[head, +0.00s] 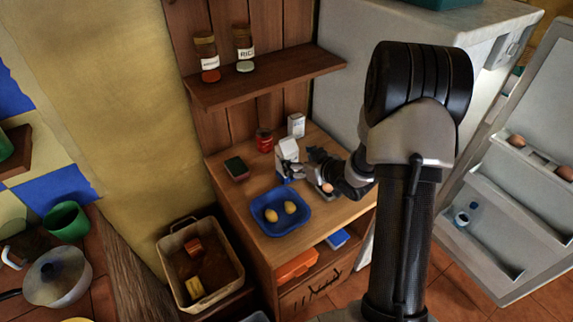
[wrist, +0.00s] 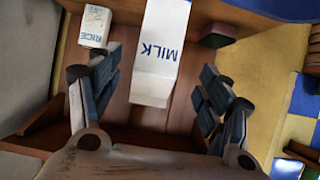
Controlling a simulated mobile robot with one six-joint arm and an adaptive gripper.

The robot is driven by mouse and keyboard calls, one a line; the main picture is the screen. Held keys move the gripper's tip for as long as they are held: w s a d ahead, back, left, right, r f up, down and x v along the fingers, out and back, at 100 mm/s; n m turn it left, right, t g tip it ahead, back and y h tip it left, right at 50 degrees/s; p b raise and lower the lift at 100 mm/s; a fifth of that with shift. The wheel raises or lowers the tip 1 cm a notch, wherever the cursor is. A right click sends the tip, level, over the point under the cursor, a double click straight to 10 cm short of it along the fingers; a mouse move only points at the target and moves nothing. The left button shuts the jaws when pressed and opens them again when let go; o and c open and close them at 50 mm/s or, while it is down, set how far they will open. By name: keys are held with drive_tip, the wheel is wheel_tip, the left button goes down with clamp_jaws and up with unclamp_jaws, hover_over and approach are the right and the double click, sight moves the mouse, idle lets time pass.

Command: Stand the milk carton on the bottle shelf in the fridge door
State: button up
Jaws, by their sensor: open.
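The white milk carton (head: 286,151) stands on the wooden counter in the head view. In the wrist view the carton (wrist: 160,50) shows its blue MILK lettering between my fingers, with gaps on both sides. My gripper (head: 301,166) is beside the carton at its right, open and empty; in the wrist view its two fingers (wrist: 146,82) are spread wide. The fridge door (head: 545,110) stands open at the far right. Its low bottle shelf (head: 497,262) holds a small bottle (head: 474,210) and a white-and-blue item at its left end.
A blue tray (head: 265,223) with two yellow fruits is in front of the carton. A red can (head: 264,141), a sponge (head: 236,168) and a white rice box (head: 296,125) stand nearby. Eggs sit on the upper door shelf (head: 497,142). My arm hides part of the fridge.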

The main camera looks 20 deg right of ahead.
sight(287, 154)
drive_tip(key=b+x, duration=0.2)
drive_tip(key=x, duration=0.6)
drive_tip(key=shift+w+d, duration=0.15)
drive_tip(key=shift+w, duration=0.1)
drive_tip(key=shift+r, duration=0.1)
drive_tip(key=shift+c, duration=0.3)
drive_tip(key=shift+r, duration=0.1)
clamp_jaws()
